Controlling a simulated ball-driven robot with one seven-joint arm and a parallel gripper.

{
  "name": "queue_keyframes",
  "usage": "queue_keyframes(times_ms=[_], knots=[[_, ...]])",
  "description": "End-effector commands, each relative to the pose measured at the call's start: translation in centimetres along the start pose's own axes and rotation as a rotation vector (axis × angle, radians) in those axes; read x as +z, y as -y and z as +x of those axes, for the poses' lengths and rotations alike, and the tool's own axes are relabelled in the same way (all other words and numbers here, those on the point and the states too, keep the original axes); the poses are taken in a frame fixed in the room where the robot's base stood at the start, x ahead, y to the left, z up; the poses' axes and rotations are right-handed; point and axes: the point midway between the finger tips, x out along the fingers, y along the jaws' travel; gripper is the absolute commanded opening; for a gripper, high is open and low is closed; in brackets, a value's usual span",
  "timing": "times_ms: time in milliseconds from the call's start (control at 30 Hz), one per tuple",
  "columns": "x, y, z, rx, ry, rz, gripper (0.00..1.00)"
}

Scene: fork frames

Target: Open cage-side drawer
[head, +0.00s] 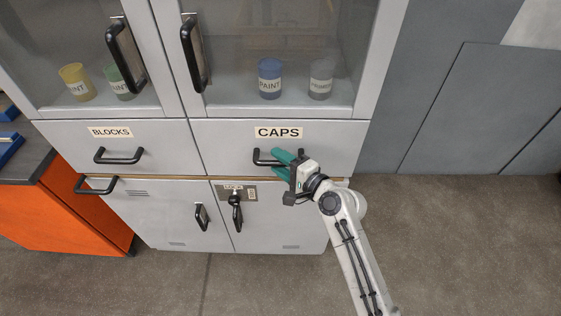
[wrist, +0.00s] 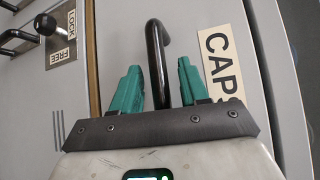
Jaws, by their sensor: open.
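The grey drawer labelled CAPS (head: 220,148) is the right one of two side by side under the glass doors, and it looks closed. Its black bar handle (head: 262,161) is partly hidden by my gripper (head: 277,162). In the wrist view, the handle (wrist: 155,60) runs between the two teal fingers of my gripper (wrist: 158,88). A gap shows on each side of the handle, so the fingers are open around it. The left drawer, labelled BLOCKS (head: 70,138), also looks closed, with its own black handle (head: 118,160).
Glass doors above have black handles (head: 193,53) and paint cups (head: 269,80) behind them. Below are lower doors with a lock lever (head: 236,205). An orange cabinet (head: 60,215) stands at left. Grey panels (head: 465,110) are at right. The floor (head: 450,240) at right is clear.

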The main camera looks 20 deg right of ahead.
Motion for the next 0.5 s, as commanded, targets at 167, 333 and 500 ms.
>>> queue_keyframes(times_ms=[167, 333, 500], knots=[[0.00, -0.01, 0.13, 0.000, 0.000, 0.000, 0.44], [0.00, -0.01, 0.11, 0.001, 0.000, 0.000, 0.38], [-0.01, -0.02, 0.09, 0.001, 0.000, 0.000, 0.21]])
